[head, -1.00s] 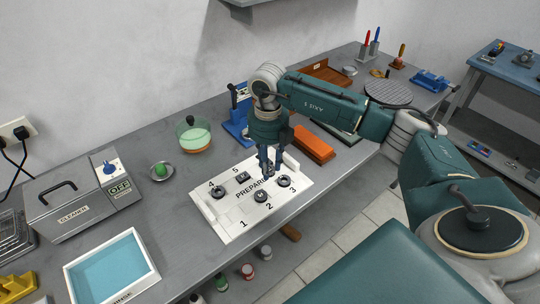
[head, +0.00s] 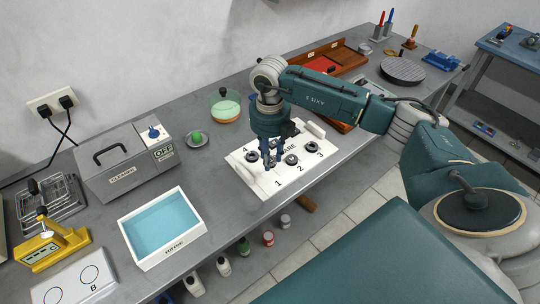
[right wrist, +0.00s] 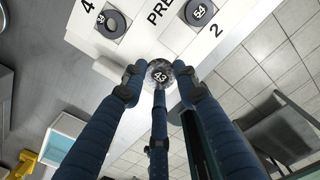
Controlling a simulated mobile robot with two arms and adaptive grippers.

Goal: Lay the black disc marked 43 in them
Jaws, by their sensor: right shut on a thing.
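The black disc marked 43 (right wrist: 159,76) is between the fingertips of my right gripper (right wrist: 158,82), which is shut on it. The numbers face the camera. In the head view the right gripper (head: 270,163) is low over the left front part of the white PREPARE board (head: 262,184), close to the printed 1. Whether the disc touches the board cannot be told. A dark ring (head: 252,156) sits by the 4, and dark discs sit by the 2 (head: 291,160) and the 3 (head: 311,147). Spot 5 is hidden by the gripper. My left gripper is not in view.
A white tray of blue liquid (head: 165,228) stands at front left, with a grey cleaner box (head: 120,160) behind it. The bench between tray and board is clear.

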